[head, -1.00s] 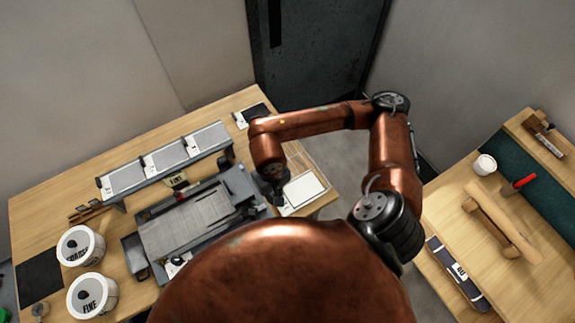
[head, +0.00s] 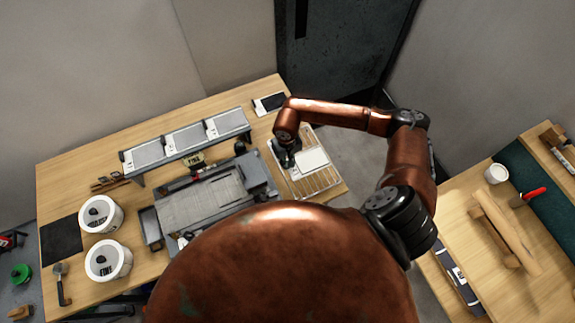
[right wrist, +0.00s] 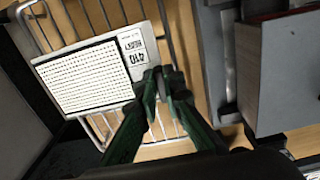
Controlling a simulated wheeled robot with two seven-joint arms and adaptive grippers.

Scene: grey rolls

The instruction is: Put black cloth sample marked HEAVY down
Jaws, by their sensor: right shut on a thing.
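My right gripper (head: 287,158) is at the wire rack (head: 325,182) at the table's right end. It is shut on the label end of a flat sample card (head: 312,161). In the right wrist view my fingertips (right wrist: 163,82) meet the card's edge, and the card (right wrist: 88,78) shows a pale dotted face, not black, with small upside-down print. The card lies flat over the bars of the rack (right wrist: 110,12); I cannot tell whether it touches them. A black sample with a white label (head: 270,102) lies at the table's back corner. My left gripper is not in view.
A grey printing device (head: 200,205) stands left of the rack. Behind it is a raised shelf with several grey panels (head: 185,140). Two white tubs (head: 102,215) and a black mat (head: 60,240) are at the left. Another table (head: 460,225) stands at the right.

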